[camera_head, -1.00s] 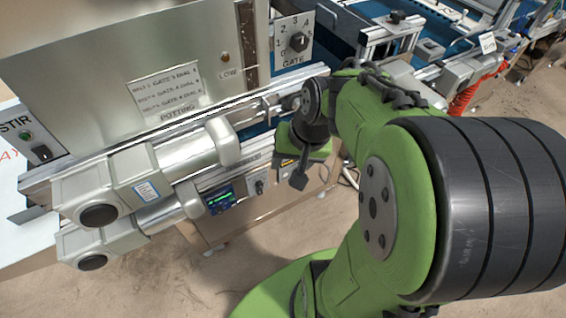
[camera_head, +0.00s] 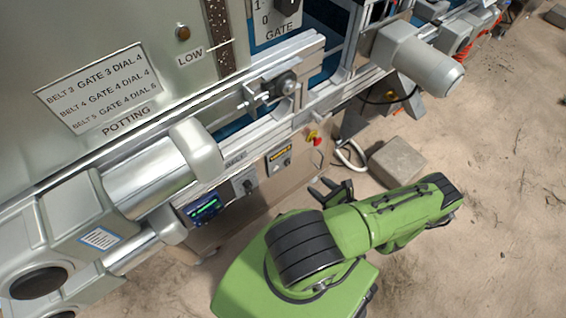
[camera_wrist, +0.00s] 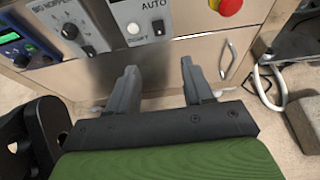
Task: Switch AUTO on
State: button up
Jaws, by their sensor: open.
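The AUTO label (camera_wrist: 153,5) is on a grey panel at the top of the wrist view. Below it are a round pale lamp or button (camera_wrist: 133,28) and a small dark switch (camera_wrist: 159,27); the switch's position is too small to tell. In the head view, this seems to be the small panel (camera_head: 280,158) on the machine's lower front. My gripper (camera_wrist: 158,66) is open and empty, its two fingers apart just below and in front of the AUTO panel. It touches nothing that I can see. In the head view my gripper (camera_head: 328,188) is below and right of the panel.
A red stop button (camera_wrist: 229,7) sits right of the AUTO panel, a knob (camera_wrist: 70,30) and a lit display (camera_wrist: 18,48) left. A metal handle (camera_wrist: 227,60) and white hose are nearby. Conveyor motors (camera_head: 150,178) jut out above. A grey block (camera_head: 397,162) lies on the ground.

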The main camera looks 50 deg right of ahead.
aim_at(288, 164)
jog(key=b+x, duration=0.4)
jog(key=x, duration=1.1)
jog(key=shift+w, duration=0.3)
jog(key=shift+c, duration=0.5)
